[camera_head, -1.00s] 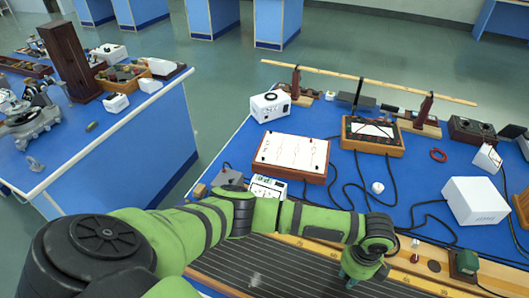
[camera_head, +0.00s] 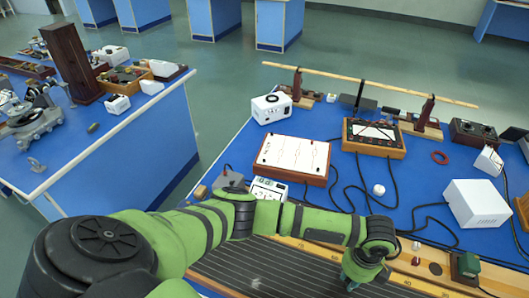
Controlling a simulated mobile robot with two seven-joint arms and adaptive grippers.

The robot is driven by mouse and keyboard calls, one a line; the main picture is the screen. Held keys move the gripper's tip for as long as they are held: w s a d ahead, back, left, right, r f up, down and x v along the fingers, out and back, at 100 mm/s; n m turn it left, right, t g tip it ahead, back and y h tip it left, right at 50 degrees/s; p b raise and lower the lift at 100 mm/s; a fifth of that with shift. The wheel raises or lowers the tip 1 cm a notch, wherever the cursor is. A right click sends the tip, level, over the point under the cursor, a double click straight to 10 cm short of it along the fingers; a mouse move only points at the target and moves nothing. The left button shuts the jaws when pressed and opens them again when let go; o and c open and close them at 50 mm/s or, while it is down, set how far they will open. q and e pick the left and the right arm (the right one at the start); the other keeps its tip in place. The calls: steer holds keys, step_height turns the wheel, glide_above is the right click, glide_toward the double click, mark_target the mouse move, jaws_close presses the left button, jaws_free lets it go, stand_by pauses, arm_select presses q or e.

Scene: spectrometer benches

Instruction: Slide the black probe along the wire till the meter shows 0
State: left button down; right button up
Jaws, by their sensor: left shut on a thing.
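My left gripper (camera_head: 350,286) points down at the bottom of the head view, over the wooden board with a printed scale (camera_head: 410,262). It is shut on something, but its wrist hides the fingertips. I cannot make out the black probe there or the thin wire. A wooden-cased instrument with a dark panel and pale face (camera_head: 374,137) stands on the blue bench, with black leads. A small white meter-like unit (camera_head: 268,189) sits behind my left forearm. Readings on both are too small to tell. My right gripper is out of view.
A white board in a wooden frame (camera_head: 292,157), a white box (camera_head: 477,203) and a small white knob (camera_head: 379,190) sit on the blue bench. Black leads cross its middle. A green-topped block (camera_head: 467,265) stands by the scale's right end. A long wooden rod (camera_head: 365,84) lies across stands behind.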

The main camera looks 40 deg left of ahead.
arm_select(q)
steer(key=shift+s+a+f, duration=0.1)
steer(key=shift+s+f, duration=0.15)
steer(key=shift+f, duration=0.05)
steer(key=c, duration=1)
jaws_free()
steer(key=shift+w, duration=0.15)
step_height(320, 180, up, 12)
steer(key=shift+r, duration=0.1)
